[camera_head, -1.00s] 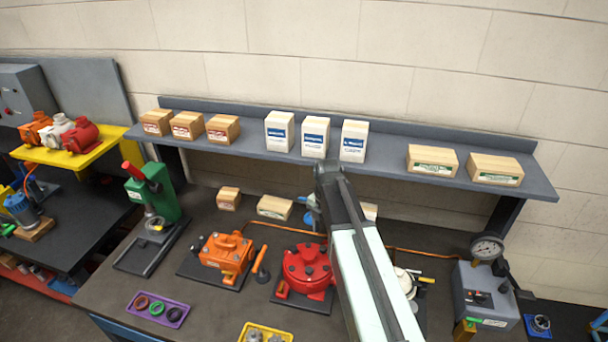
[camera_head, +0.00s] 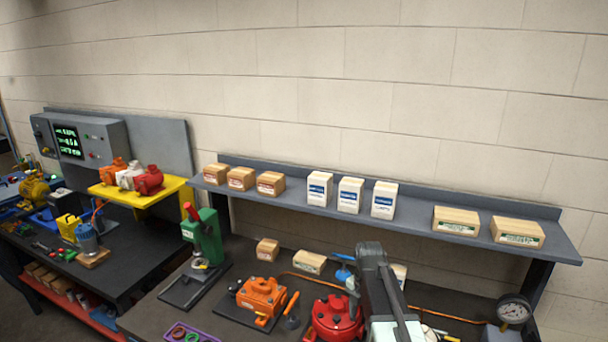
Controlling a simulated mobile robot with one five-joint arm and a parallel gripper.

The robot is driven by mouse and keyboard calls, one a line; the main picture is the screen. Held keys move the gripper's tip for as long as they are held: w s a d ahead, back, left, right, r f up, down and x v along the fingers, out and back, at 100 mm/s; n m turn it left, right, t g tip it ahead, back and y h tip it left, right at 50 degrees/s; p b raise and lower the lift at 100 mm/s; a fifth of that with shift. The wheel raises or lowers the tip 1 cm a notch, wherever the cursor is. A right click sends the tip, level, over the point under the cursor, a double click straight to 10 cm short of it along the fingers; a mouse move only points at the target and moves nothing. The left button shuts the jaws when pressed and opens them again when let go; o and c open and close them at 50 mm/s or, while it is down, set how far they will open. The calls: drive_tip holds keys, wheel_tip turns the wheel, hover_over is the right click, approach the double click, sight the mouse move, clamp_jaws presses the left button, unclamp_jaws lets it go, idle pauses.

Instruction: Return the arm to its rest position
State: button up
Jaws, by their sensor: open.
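My arm (camera_head: 388,300) rises from the bottom of the head view, right of centre, with its dark upper end just below the shelf. The gripper itself is not visible; the arm's own links hide its end, so I cannot see its jaws. The arm covers part of the bench beside the red motor housing (camera_head: 334,320). I see nothing held in the visible part of the arm.
A grey shelf (camera_head: 410,212) carries several boxes. On the bench stand an orange motor (camera_head: 262,297), a green press (camera_head: 207,236) and a gauge (camera_head: 513,310). Red, white and orange motors sit on a yellow stand (camera_head: 145,197) at left. The wall above is bare.

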drive_tip(key=s+f+m+b, duration=0.2)
drive_tip(key=f+m+b, duration=0.1)
drive_tip(key=f+b, duration=0.1)
drive_tip(key=s+f+m+b, duration=0.3)
drive_tip(key=f+b, duration=0.1)
drive_tip(key=f, duration=0.1)
drive_tip(key=s+f+m+b, duration=0.3)
drive_tip(key=f+b, duration=0.1)
drive_tip(key=shift+s+a+f, duration=0.1)
drive_tip(key=shift+a+f, duration=0.1)
drive_tip(key=s+m, duration=0.1)
drive_tip(key=m, duration=0.4)
drive_tip(key=s+m+b, duration=0.1)
drive_tip(key=m, duration=0.1)
drive_tip(key=shift+s+f, duration=0.3)
drive_tip(key=shift+f, duration=0.05)
drive_tip(key=m, duration=0.3)
drive_tip(key=shift+s+r+m, duration=0.15)
drive_tip(key=shift+s+m, duration=0.15)
drive_tip(key=shift+s, duration=0.1)
drive_tip(key=m, duration=0.2)
drive_tip(key=shift+s+m, duration=0.1)
drive_tip(key=shift+m, duration=0.2)
drive_tip(key=m, duration=0.3)
drive_tip(key=shift+d, duration=0.15)
